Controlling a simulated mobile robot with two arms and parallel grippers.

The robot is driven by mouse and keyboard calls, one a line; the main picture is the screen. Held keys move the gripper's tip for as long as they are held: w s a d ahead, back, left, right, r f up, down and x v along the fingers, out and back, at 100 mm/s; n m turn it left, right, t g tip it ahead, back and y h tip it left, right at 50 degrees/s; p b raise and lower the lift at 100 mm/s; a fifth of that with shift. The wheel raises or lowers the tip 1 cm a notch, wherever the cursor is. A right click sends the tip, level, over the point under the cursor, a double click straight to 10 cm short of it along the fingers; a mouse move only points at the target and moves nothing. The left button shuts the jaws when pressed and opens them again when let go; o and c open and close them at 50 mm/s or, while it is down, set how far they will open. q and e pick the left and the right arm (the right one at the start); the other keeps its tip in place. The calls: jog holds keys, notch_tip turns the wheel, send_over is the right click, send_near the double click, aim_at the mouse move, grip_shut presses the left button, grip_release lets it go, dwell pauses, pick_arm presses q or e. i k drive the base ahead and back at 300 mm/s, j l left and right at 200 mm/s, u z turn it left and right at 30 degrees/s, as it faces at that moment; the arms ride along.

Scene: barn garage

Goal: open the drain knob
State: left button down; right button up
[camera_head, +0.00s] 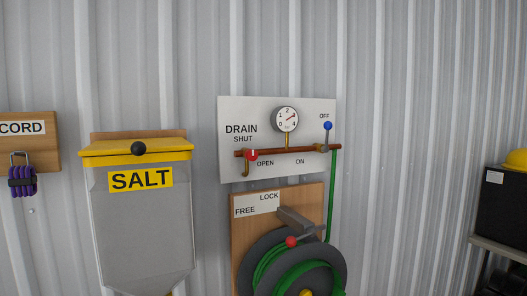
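The drain knob (251,155) is a small red knob at the left end of a copper pipe (287,151) on a white wall panel (235,110). The word DRAIN and a SHUT label are above it, and an OPEN label is to its right. A small brass spout hangs just below the knob. The knob is small here, and I cannot tell its exact turn. Neither of my grippers shows in the head view.
A gauge (285,119) and a blue-tipped lever (328,126) share the panel. A green hose reel (292,268) with a red-tipped lever is below. A salt bin (142,220) with a yellow lid hangs left. A black box (503,215) stands on a shelf at right.

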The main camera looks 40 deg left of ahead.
aim_at(252, 156)
jog(key=j+u, duration=0.1)
jog(key=u, duration=0.95)
